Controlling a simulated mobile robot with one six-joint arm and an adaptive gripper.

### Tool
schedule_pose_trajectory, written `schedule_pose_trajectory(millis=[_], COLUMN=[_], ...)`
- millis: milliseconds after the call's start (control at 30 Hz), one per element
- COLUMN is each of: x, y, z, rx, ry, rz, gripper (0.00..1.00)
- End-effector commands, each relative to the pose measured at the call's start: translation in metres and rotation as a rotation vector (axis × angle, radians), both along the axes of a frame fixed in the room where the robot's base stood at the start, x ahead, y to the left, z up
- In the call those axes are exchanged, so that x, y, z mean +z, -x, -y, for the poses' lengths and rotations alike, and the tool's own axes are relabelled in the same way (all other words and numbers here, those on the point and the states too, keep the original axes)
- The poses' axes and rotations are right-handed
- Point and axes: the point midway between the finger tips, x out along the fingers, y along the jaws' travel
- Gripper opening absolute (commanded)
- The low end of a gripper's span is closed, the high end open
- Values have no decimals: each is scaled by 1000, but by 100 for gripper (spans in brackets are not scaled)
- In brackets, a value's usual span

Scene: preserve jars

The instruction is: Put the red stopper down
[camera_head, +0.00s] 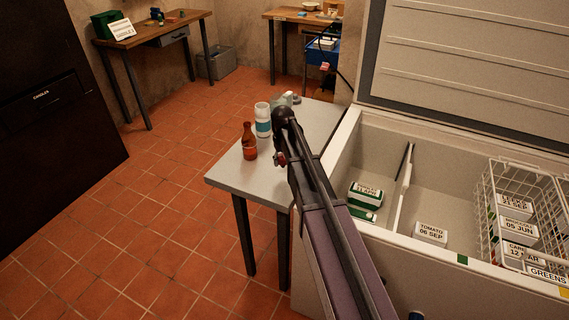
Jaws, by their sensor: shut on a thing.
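My gripper (283,155) is small and partly hidden behind my own arm, over the right part of the grey side table (225,178). It is shut on a small red thing, the red stopper (279,159), which shows at its left side. I cannot tell the gap between the stopper and the table top. A brown-red bottle (249,142) stands upright on the table, left of the gripper. A white jar with a blue-green band (263,120) stands behind the bottle.
A pale grey-green item (287,98) lies at the table's back. The open chest freezer (335,165) stands close on the right, with labelled boxes and a wire basket (487,205). The table's front left is bare. Tiled floor on the left is clear.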

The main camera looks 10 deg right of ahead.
Motion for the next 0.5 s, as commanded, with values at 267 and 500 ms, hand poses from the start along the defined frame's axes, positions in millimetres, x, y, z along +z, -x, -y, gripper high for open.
schedule_pose_trajectory(millis=[267, 500], x=[-3, -3], y=[-33, -33], z=[7, 7], rx=[0, 0], ry=[0, 0], rz=[0, 0], gripper=[0, 0])
